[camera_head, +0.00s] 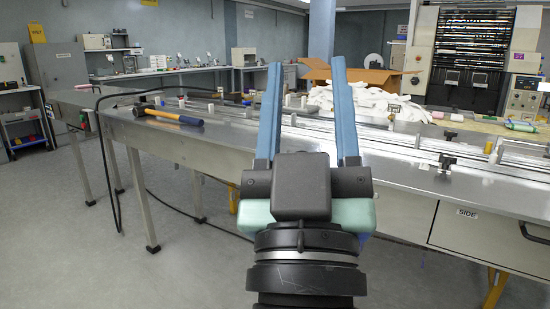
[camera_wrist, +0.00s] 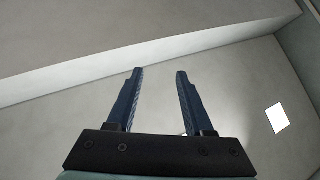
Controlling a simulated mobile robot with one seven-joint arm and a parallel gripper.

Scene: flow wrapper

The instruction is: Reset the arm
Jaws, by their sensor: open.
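My gripper (camera_head: 307,62) stands upright in the middle of the head view, its two long blue fingers spread apart. The fingers are empty and point up, in front of the steel conveyor table (camera_head: 220,140). In the wrist view my gripper (camera_wrist: 158,72) also shows open, with nothing between the fingers. Behind it there is only a plain grey surface, a pale beam and a bright white square panel (camera_wrist: 277,118).
A hammer (camera_head: 168,115) with a blue and yellow handle lies on the table at the left. An open cardboard box (camera_head: 350,74) and a white heap (camera_head: 365,103) are behind my gripper. A black cable hangs from the table's left side.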

